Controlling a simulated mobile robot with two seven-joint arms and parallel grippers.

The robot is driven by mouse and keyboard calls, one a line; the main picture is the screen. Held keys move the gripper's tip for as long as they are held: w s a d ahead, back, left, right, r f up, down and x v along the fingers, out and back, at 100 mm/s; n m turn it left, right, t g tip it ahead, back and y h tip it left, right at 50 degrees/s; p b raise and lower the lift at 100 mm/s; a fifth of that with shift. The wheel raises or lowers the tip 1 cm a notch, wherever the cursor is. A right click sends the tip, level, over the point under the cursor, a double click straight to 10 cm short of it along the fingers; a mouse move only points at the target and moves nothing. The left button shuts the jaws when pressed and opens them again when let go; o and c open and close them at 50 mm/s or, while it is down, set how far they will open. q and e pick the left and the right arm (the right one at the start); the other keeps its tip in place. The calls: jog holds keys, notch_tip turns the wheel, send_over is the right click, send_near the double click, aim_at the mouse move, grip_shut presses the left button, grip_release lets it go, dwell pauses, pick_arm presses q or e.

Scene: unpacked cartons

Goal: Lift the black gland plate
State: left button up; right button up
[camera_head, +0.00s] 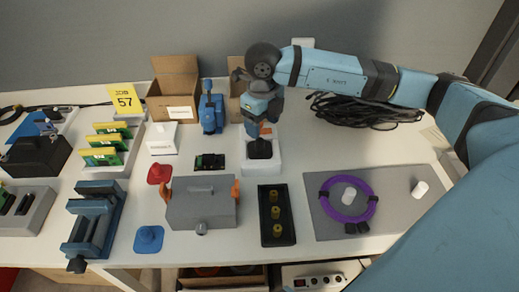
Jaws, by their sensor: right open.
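A black piece (260,149), which looks like the black gland plate, sits in a white open box or tray (262,168) near the middle of the table. My right gripper (261,131) points down just above it, with its fingers around or close over its top. The right gripper is open. Whether the fingers touch the piece cannot be told at this size. The gripper partly hides the back of the white box. My left gripper is not in view.
A grey lidded box (202,213) with orange clips and a black tray (265,226) with yellow-topped parts stand in front. A small dark board (209,161) lies left. Cardboard boxes (175,82) and a blue tool (211,112) stand behind. Coiled black cable (365,112) lies back right.

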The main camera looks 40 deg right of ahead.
aim_at(260, 142)
jog(key=f, duration=0.4)
jog(key=a+f+b, duration=0.1)
jog(key=f, duration=0.1)
jog(key=shift+f, duration=0.3)
jog(key=c, duration=1.1)
jog(key=shift+r, duration=0.15)
notch_tip(260, 142, up, 20)
jog(key=p, duration=0.3)
